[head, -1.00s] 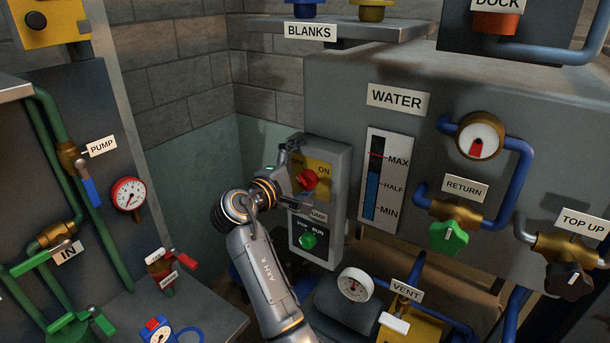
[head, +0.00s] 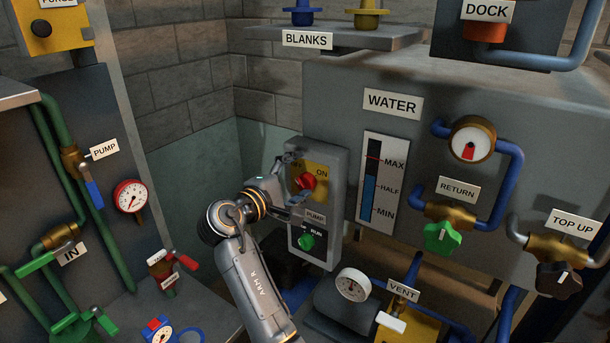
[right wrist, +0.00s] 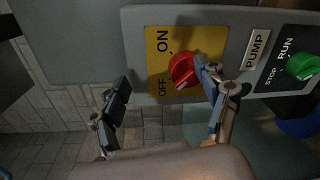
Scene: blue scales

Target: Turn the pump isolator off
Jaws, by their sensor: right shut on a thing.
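The pump isolator is a red rotary knob (head: 307,181) on a yellow plate marked OFF and ON, high on a grey box (head: 334,210). The knob (right wrist: 182,70) also shows in the right wrist view, where the plate appears turned sideways. My right gripper (head: 293,178) is at the knob from the left, shut on it. In the right wrist view one finger of the right gripper (right wrist: 165,98) lies against the knob's edge; the other stands well to the left. My left gripper is not in view.
Below the knob, the same box has a PUMP label (head: 315,216) and a green STOP/RUN knob (head: 306,242). A water gauge (head: 382,190) stands to the right. A green return valve (head: 442,237) and blue pipes are further right. Green pipes with valves are on the left.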

